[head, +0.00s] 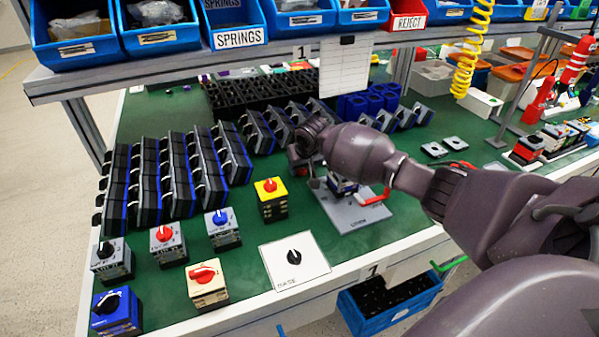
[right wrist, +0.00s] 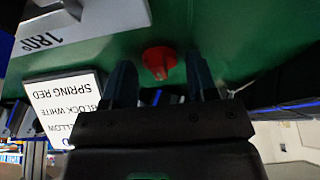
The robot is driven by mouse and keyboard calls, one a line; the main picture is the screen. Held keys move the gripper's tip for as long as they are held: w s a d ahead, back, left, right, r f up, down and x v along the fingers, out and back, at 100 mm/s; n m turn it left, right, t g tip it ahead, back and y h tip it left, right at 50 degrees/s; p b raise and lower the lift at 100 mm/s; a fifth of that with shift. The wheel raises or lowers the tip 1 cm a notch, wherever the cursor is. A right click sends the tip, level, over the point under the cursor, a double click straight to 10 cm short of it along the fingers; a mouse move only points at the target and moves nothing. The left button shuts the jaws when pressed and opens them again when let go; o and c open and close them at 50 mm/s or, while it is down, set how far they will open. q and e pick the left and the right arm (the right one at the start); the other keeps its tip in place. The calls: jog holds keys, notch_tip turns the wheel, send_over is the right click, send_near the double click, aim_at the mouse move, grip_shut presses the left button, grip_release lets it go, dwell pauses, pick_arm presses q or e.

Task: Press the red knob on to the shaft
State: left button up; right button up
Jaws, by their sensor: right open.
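The red knob (right wrist: 160,62) shows in the right wrist view against the green tabletop. My right gripper (right wrist: 161,82) is open, with one dark finger on each side of the knob in that view. I cannot tell whether the fingers touch it. In the head view my right gripper (head: 302,166) points down beside the grey fixture plate (head: 362,216), and the knob is hard to make out there. A small switch body (head: 343,186) sits in the fixture, partly behind my arm; its shaft is not clear. The left gripper is not in view.
A red clamp handle (head: 375,197) sticks out at the fixture's right. A yellow switch box (head: 271,200) stands left of the fixture. A white card with a black knob (head: 294,262) lies in front. Black racks (head: 190,175) fill the left. A shelf of blue bins (head: 237,22) hangs above.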

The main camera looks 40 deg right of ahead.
jog(key=shift+r, duration=0.15)
jog(key=c, duration=0.6)
jog(key=shift+c, duration=0.9)
